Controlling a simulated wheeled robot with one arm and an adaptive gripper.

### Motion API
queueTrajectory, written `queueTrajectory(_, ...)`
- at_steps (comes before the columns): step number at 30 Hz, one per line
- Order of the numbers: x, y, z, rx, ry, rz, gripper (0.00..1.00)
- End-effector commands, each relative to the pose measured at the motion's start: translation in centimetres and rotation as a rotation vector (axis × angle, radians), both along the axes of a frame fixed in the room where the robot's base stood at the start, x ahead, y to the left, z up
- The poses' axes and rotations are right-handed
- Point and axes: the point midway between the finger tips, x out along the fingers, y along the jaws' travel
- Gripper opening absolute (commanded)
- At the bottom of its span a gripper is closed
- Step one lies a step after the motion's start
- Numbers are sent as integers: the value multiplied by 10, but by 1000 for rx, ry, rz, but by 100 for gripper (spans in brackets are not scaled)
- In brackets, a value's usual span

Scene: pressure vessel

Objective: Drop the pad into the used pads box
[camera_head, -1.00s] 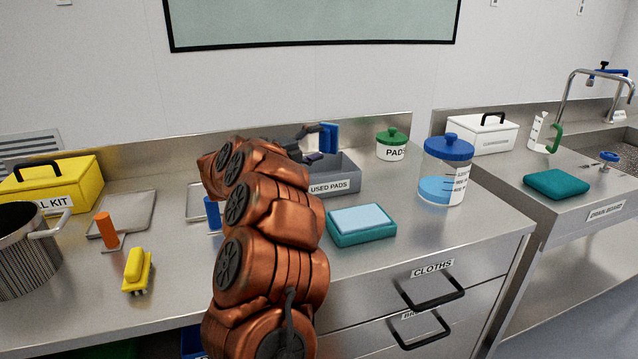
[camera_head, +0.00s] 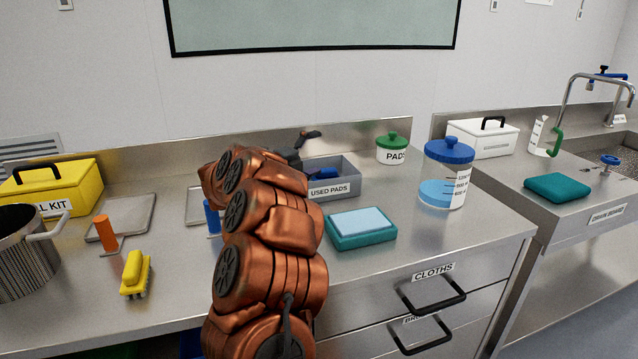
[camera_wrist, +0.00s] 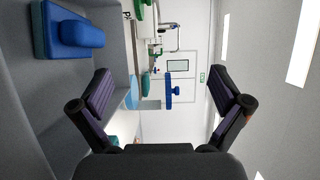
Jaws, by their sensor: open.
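The grey box labelled USED PADS (camera_head: 328,190) stands on the steel counter, partly hidden by my arm. A blue pad (camera_head: 323,173) with a raised blue grip lies inside it. In the wrist view the pad (camera_wrist: 72,30) lies on the box floor, outside my fingers, with the grey box wall (camera_wrist: 115,45) beside it. My gripper (camera_wrist: 160,88) is open and empty, its two dark fingers wide apart. In the head view my gripper (camera_head: 304,142) is at the box's back left, mostly hidden behind my arm.
At left are a yellow kit box (camera_head: 60,187), pot (camera_head: 22,255), orange-handled tool (camera_head: 106,232) and yellow brush (camera_head: 135,272).

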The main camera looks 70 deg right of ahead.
Motion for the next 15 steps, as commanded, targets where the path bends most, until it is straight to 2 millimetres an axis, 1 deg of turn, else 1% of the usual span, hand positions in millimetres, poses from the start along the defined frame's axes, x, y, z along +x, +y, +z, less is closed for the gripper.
queueTrajectory(5, 0, 0, 0, 0, 0, 0, 100)
queueTrajectory(8, 0, 0, 3, 0, -1, 0, 100)
queueTrajectory(11, 0, 0, 13, -2, -4, -1, 100)
queueTrajectory(15, 0, 0, 36, -2, -5, 0, 100)
